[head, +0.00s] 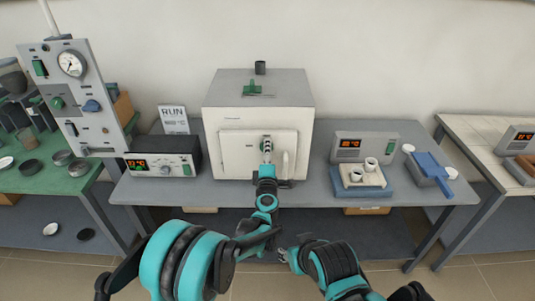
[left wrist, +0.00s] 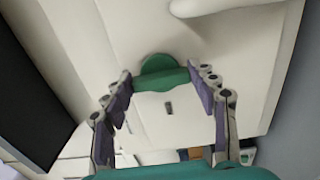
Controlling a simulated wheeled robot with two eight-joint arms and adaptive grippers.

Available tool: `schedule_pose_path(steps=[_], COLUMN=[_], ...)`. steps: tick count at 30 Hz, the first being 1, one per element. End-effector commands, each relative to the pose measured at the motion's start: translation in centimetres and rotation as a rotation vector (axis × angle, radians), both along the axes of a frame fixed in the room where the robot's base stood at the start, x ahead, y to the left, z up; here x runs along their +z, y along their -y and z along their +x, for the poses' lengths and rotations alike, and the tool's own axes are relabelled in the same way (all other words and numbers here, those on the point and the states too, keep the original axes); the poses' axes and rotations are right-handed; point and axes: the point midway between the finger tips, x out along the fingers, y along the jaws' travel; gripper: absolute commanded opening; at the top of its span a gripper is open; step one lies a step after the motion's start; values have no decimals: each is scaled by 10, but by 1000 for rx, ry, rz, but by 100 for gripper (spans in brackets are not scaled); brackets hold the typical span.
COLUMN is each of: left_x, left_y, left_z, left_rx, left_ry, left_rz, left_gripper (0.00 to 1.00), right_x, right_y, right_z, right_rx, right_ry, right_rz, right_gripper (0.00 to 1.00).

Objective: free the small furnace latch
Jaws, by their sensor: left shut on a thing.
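The small furnace (head: 258,90) is a white box with a grey top, standing on the middle table. Its door (head: 238,152) looks closed and has a pale upright handle (head: 285,163) at the right. The green latch (left wrist: 160,72) is on the white front, between the fingers of my left gripper (left wrist: 166,95), which is shut on it. In the head view my left gripper (head: 266,150) is at the door front and hides most of the latch. My right gripper (head: 284,256) is low in front of the table, away from the furnace; its fingers are too small to read.
A controller (head: 163,165) and a RUN card (head: 173,120) stand left of the furnace. To the right are a display unit (head: 365,148), a blue-based tray with white crucibles (head: 358,190) and a blue tool (head: 432,167). A gauge panel (head: 74,100) stands far left.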

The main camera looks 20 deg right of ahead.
Motion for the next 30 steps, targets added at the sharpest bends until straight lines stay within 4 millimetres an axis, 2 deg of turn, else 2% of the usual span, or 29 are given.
schedule_pose_path(steps=[15,16,18,27,30], left_x=[0,0,0,0,0], left_y=[0,0,0,0,-2], left_z=[0,0,0,-1,-7], left_rx=[0,0,0,0,0], left_ry=[6,6,6,5,5], left_rz=[20,20,19,18,18], left_gripper=[29,64,79,79,79], right_x=[0,0,0,0,0], right_y=[0,0,0,0,0], right_z=[0,0,0,0,0], right_rx=[0,0,0,0,0], right_ry=[0,0,0,0,0], right_rz=[0,0,0,0,0], right_gripper=[40,40,40,40,40])
